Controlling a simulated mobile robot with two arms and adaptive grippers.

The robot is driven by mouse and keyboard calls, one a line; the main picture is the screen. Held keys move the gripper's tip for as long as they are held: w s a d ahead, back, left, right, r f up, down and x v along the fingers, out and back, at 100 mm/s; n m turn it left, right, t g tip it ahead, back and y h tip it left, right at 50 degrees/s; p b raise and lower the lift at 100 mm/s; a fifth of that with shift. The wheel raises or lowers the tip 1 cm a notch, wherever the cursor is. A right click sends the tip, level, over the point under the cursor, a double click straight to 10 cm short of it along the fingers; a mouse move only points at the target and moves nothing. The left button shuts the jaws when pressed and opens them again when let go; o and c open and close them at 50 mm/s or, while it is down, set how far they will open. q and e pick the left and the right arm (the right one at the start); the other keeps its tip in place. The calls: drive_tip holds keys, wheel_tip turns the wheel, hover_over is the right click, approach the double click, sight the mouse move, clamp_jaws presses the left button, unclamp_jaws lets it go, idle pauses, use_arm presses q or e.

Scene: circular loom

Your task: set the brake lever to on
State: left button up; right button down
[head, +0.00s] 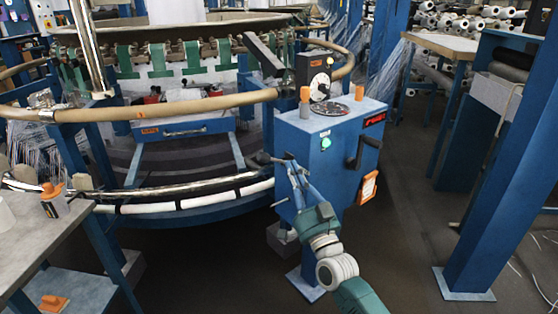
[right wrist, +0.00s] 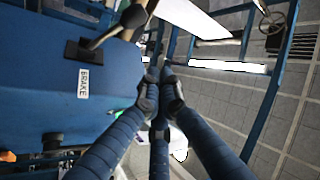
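The brake lever (head: 264,158) is a dark lever with a round knob at the left edge of the blue control cabinet (head: 318,180). In the right wrist view the lever (right wrist: 108,35) runs from a black base on the blue panel to its knob at the upper right. A white label reading BRAKE (right wrist: 83,82) is beside the base. My right gripper (head: 290,168) is in front of the cabinet, close to the lever. In the right wrist view its fingertips (right wrist: 160,88) come together below the knob, apart from it, with nothing between them. My left gripper is not in view.
The cabinet also carries a green button (head: 325,143), a black crank handle (head: 363,150) and an orange holder (head: 368,187). The loom's ring (head: 180,108) is to the left. A grey table (head: 30,245) stands at lower left, a blue post (head: 500,160) at right. Floor between is clear.

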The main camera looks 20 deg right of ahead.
wheel_tip(320, 180, up, 4)
hover_over(272, 159)
drive_tip(key=s+d, duration=0.1)
drive_tip(key=s, duration=0.2)
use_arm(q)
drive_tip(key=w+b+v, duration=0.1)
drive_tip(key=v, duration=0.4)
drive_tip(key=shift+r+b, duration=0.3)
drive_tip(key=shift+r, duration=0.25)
use_arm(e)
drive_tip(key=shift+a+f, duration=0.5)
drive_tip(key=shift+f, duration=0.3)
drive_tip(key=shift+a+f, duration=0.45)
drive_tip(key=shift+f, duration=0.35)
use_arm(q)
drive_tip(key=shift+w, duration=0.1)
